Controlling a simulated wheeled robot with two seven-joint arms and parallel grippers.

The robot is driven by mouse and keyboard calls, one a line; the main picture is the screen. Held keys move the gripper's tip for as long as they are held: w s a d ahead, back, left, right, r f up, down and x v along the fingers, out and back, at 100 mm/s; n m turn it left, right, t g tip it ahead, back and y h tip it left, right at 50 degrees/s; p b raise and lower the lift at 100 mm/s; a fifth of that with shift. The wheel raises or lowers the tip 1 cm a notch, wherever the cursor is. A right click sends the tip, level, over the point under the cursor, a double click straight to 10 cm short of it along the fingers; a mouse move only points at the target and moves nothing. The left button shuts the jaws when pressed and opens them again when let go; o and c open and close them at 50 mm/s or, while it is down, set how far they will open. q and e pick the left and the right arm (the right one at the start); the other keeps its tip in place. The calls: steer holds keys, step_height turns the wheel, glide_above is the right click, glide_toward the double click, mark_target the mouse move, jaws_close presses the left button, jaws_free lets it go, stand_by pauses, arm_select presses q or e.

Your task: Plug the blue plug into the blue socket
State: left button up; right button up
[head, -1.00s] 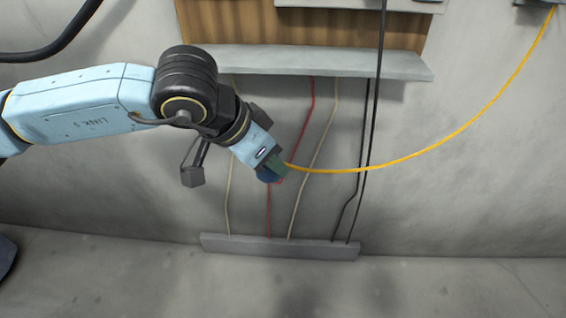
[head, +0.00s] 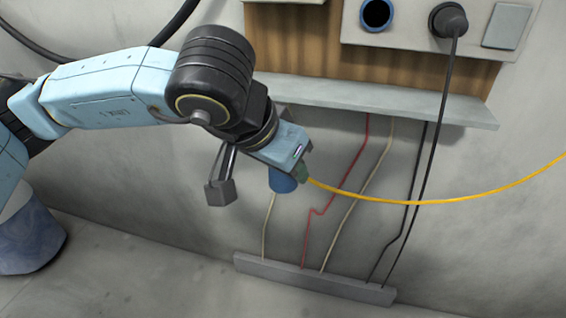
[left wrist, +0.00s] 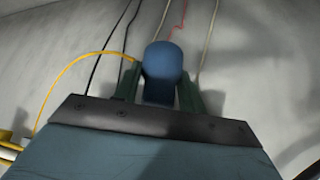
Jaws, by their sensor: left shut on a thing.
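The blue plug (head: 283,180) is held in my left gripper (head: 300,172), below the shelf and in front of the wall. In the left wrist view the plug (left wrist: 163,72) sits between the two green fingers of the left gripper (left wrist: 160,88). A yellow cable (head: 440,202) runs from the gripper to the right. The blue socket (head: 377,13) is a blue ring with a dark opening on the grey panel, up and right of the gripper and well apart from the plug. My right gripper is not in view.
A black plug (head: 448,20) with a hanging black cable sits right of the socket on the panel (head: 420,45). A grey shelf (head: 400,100) juts out below it. Thin wires run down to a grey floor strip (head: 315,279). A blue drum-like object (head: 28,235) stands at left.

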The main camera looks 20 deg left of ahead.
arm_select(q)
steer(key=w+d+n+y, duration=0.2)
steer(key=w+d+n, duration=0.2)
steer(key=d, duration=0.6)
steer(key=shift+w+d, duration=0.25)
steer(key=shift+w, duration=0.7)
steer(key=shift+a, duration=0.1)
steer(key=s+a+f, duration=0.4)
steer(key=a+f, duration=0.1)
steer(key=a, duration=0.1)
steer(key=shift+a+f, duration=0.4)
